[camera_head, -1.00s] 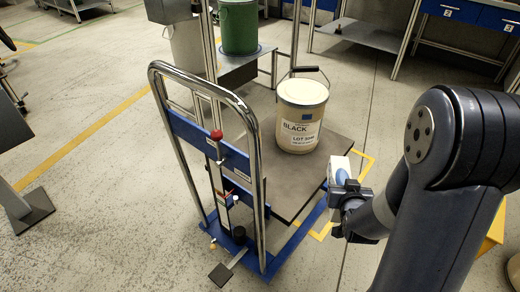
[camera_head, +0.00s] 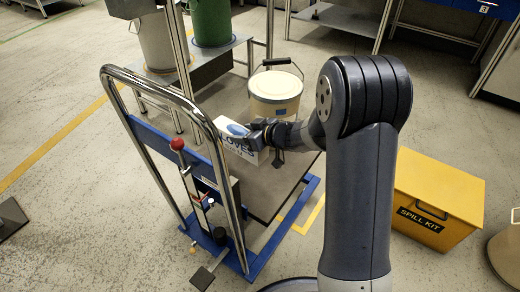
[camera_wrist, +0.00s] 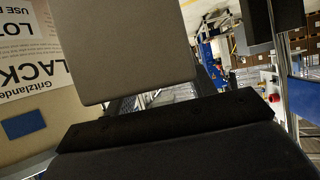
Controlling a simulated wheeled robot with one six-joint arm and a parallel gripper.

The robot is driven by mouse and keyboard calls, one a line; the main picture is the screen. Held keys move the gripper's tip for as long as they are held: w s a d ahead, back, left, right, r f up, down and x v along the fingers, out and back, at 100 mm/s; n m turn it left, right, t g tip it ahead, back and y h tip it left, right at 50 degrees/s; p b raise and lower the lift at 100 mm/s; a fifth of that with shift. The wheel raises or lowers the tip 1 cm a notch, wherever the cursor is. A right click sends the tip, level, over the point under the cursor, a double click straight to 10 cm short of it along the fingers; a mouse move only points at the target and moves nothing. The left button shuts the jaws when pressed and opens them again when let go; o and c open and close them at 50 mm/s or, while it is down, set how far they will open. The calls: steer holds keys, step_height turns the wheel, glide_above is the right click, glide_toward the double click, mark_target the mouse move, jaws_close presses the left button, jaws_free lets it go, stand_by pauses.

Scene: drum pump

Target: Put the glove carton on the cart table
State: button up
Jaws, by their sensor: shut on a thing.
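The white glove carton (camera_head: 229,146), with blue print and a blue oval, is in my gripper (camera_head: 256,136). My gripper is shut on its right end. The carton appears over the dark grey cart table (camera_head: 270,190), just behind the cart's handle; I cannot tell whether it touches the top. In the wrist view a plain greyish face, apparently the carton (camera_wrist: 125,45), stands beyond the dark gripper parts (camera_wrist: 165,120). The arm and carton hide part of the table.
A cream bucket (camera_head: 275,92) stands on the cart table behind my gripper; its label shows in the wrist view (camera_wrist: 35,60). The chrome handle (camera_head: 180,100) rises at left. A yellow spill kit box (camera_head: 437,200) is on the floor at right.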

mark_target(264, 158)
step_height(264, 158, down, 10)
steer(key=b, duration=0.5)
steer(key=shift+w+a+b, duration=0.1)
steer(key=shift+b, duration=0.3)
steer(key=shift+f, duration=0.2)
steer(key=o, duration=1.2)
steer(key=shift+r, duration=0.25)
steer(key=p+v, duration=0.4)
steer(key=v, duration=0.8)
steer(key=shift+f, duration=0.1)
